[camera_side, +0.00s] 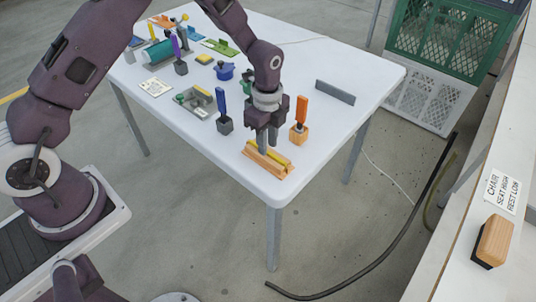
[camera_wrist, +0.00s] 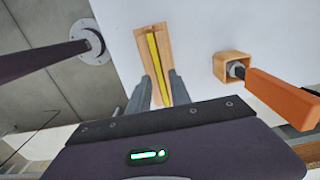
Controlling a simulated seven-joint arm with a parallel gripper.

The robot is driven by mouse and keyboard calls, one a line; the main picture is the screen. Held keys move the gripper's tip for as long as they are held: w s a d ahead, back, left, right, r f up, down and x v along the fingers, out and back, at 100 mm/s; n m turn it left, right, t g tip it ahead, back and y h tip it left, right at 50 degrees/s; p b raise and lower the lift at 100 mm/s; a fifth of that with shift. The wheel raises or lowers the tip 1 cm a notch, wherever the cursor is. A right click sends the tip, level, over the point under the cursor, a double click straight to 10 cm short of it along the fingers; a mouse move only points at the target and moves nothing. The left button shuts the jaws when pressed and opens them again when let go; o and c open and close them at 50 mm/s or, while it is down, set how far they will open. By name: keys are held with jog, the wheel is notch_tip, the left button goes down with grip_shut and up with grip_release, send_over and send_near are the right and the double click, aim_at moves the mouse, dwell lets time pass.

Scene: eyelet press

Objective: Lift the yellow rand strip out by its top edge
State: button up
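The yellow rand strip (camera_wrist: 154,58) stands in a slot of a light wooden holder (camera_wrist: 166,38) near the table's front corner. In the side view the yellow strip (camera_side: 275,154) shows along the top of the wooden holder (camera_side: 262,164). My gripper (camera_side: 268,146) points down over the holder. In the wrist view my gripper's fingers (camera_wrist: 160,88) are apart, one on each side of the holder and strip, with nothing between them but these. Whether the fingertips touch the strip cannot be told.
A wooden block with an orange-handled tool (camera_side: 300,125) stands close right of my gripper. A blue-handled tool in a grey block (camera_side: 223,115) stands to the left. A grey upright plate (camera_side: 335,93) is farther back. The table's front edge is close.

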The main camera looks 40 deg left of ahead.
jog(key=shift+f, duration=0.7)
dwell(0.3)
grip_shut()
jog(key=shift+r, duration=0.1)
jog(key=shift+r, duration=2.95)
